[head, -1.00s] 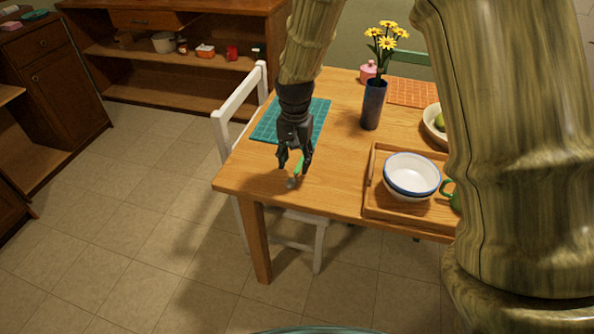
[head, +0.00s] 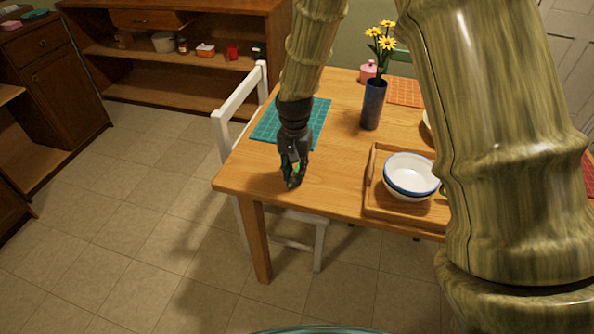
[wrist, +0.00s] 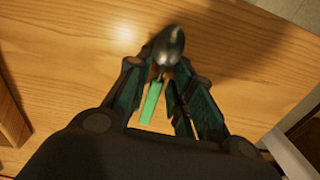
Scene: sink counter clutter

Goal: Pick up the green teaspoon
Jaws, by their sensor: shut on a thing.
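The green teaspoon has a green handle and a silver bowl. In the wrist view the teaspoon (wrist: 152,101) lies between my fingers, with its silver bowl past the fingertips and its green handle toward the palm. My gripper (wrist: 166,72) is shut on it near where the handle meets the bowl. In the head view my gripper (head: 292,184) points down at the near left part of the wooden table (head: 335,185). Only a little green of the spoon shows there, as the fingers hide most of it. I cannot tell whether the spoon touches the table.
A wooden tray (head: 400,212) with white, blue-rimmed bowls (head: 411,174) stands to the right. A dark blue vase (head: 373,104) with yellow flowers stands behind. A teal placemat (head: 265,127) lies under my arm. A white chair (head: 236,102) stands at the table's left edge.

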